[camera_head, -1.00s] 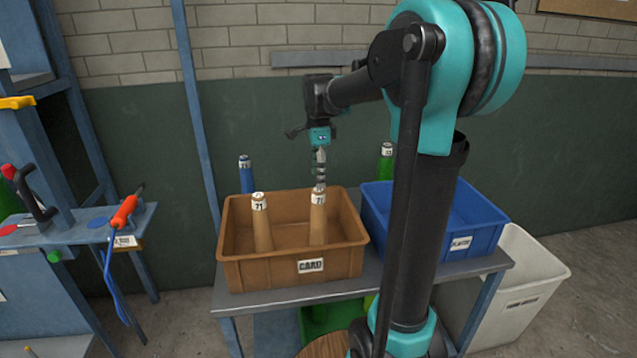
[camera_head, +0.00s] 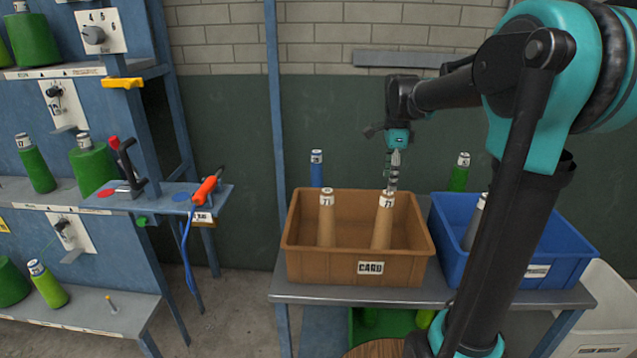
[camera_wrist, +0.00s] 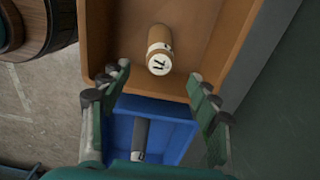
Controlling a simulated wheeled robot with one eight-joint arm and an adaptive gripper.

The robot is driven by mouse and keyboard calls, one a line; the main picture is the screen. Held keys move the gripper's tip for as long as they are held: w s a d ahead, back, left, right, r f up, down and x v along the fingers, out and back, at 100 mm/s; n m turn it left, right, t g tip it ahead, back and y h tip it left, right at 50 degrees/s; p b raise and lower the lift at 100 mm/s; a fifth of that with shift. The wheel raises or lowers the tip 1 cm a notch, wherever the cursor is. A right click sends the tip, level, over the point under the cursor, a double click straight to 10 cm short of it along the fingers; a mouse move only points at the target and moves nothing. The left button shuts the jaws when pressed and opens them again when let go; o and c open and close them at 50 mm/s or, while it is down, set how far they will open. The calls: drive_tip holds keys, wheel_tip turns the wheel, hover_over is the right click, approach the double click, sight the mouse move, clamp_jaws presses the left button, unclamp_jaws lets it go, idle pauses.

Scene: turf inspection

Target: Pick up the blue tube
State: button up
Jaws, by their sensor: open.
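The blue tube (camera_head: 317,168) stands upright behind the brown CARD bin, its lower part hidden by the bin wall; it does not show in the wrist view. The tan tube (camera_wrist: 160,50) lies beyond the fingertips there.
A second tan tube (camera_head: 326,220) stands in the CARD bin. A blue bin (camera_head: 520,262) with a grey tube (camera_head: 474,222) is to the right. A green tube (camera_head: 459,173) stands behind. A shelf rack (camera_head: 150,300) with green tubes is at left.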

drive_tip(key=shift+o, duration=0.3)
drive_tip(key=shift+o, duration=0.5)
drive_tip(key=shift+w, duration=0.15)
drive_tip(key=w+a+r, duration=0.2)
drive_tip(key=w, duration=0.3)
drive_tip(key=w+a+r, duration=0.2)
drive_tip(key=w+a, duration=0.1)
drive_tip(key=w, duration=0.2)
hover_over(317, 171)
drive_tip(key=w, duration=0.3)
drive_tip(key=shift+s+d+f, duration=0.1)
drive_tip(key=shift+d+f, duration=0.25)
drive_tip(key=shift+f, duration=0.15)
drive_tip(key=shift+a+f, duration=0.1)
drive_tip(key=shift+a, duration=0.1)
drive_tip(key=shift+a+f, duration=0.1)
drive_tip(key=shift+f, duration=0.15)
wheel_tip(317, 171, down, 12)
drive_tip(key=shift+r, duration=0.25)
drive_tip(key=shift+s+a+f, duration=0.1)
drive_tip(key=shift+s+f, duration=0.05)
drive_tip(key=shift+f, duration=1.2)
drive_tip(key=shift+s+a+f, duration=0.1)
drive_tip(key=shift+f, duration=1.25)
